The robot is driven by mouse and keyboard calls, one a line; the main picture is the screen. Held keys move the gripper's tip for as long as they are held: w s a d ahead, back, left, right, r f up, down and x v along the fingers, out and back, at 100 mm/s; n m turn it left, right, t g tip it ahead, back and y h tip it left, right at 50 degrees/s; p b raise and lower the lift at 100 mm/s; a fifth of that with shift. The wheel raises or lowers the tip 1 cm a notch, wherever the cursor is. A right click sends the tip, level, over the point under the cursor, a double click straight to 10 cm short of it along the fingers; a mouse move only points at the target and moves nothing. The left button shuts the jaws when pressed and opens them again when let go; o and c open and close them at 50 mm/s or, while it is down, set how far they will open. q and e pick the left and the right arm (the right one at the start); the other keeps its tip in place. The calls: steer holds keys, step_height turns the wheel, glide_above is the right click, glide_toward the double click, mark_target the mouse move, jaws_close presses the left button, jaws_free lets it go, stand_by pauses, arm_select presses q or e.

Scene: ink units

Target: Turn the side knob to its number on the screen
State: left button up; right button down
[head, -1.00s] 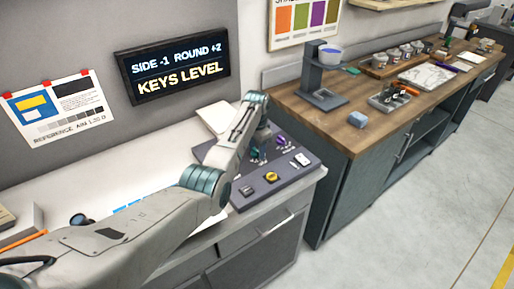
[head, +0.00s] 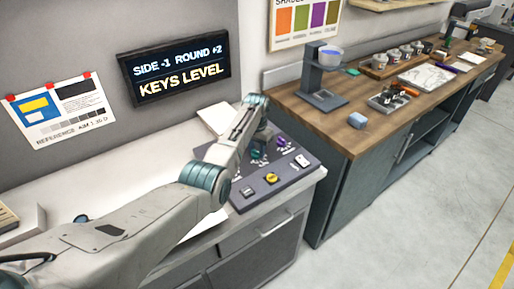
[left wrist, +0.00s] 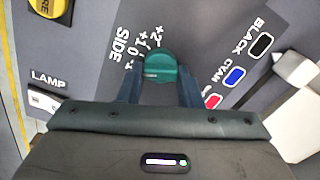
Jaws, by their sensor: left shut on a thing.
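The screen (head: 178,77) on the wall reads "SIDE -1 ROUND +2" and "KEYS LEVEL". The side knob (left wrist: 160,68) is teal and round, beside the printed word SIDE and a scale from -1 to +2 in the left wrist view. My left gripper (left wrist: 159,84) is shut on this knob, one finger on each side. I cannot clearly tell which number the knob points to. In the head view my left arm reaches over the dark console (head: 248,203) and hides the gripper. My right gripper is not in view.
The console also bears a yellow knob (head: 271,179), a purple knob (head: 281,142) and a white lamp switch (left wrist: 43,101). Black (left wrist: 261,44), cyan (left wrist: 235,76) and red keys (left wrist: 212,101) lie close to the gripper. A wooden bench (head: 335,125) stands to the right.

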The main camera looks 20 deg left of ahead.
arm_select(q)
steer(key=shift+r+n, duration=0.1)
steer(key=shift+n, duration=0.8)
steer(key=o, duration=1)
step_height(320, 180, up, 11)
steer(key=shift+f+b, duration=0.15)
steer(key=shift+b, duration=1.1)
